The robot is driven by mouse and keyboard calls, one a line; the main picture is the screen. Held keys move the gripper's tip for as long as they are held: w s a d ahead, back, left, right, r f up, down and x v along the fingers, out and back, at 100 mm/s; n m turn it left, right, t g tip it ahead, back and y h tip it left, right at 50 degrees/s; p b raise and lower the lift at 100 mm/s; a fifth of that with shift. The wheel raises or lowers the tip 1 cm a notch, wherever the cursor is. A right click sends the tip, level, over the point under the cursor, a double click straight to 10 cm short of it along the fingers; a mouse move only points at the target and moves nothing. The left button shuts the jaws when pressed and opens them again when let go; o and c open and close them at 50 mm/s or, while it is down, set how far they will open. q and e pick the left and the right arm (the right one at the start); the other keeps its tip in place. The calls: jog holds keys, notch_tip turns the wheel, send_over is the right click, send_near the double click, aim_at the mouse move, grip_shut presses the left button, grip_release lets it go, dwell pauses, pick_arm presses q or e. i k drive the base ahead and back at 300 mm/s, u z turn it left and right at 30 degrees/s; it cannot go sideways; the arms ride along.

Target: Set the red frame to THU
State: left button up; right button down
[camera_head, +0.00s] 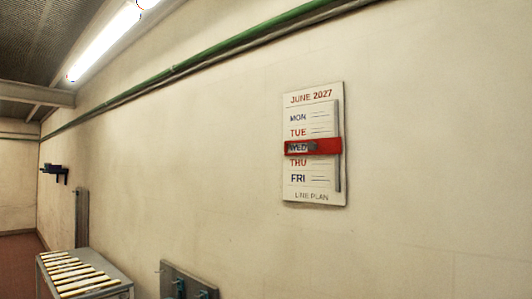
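A white wall calendar (316,189) headed JUNE 2027 hangs on the wall, with the rows MON, TUE, WED, THU and FRI above the words LINE PLAN. The red frame (333,146) lies across the WED row, around the word WED. A grey piece shows within the frame, just right of the word. A grey vertical rail (337,120) runs down the calendar's right side, and the frame's right end crosses it. The THU row is directly below the frame. Neither of my grippers is in view.
A grey table or conveyor (115,279) with several pale slats stands at the lower left. A grey panel with blue fittings (170,270) is at the bottom, left of the calendar. A dark blue bracket (55,170) is on the far-left wall. The wall around the calendar is bare.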

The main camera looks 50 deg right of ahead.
aim_at(334, 145)
jog(key=i, duration=1.2)
jog(key=z, duration=3.5)
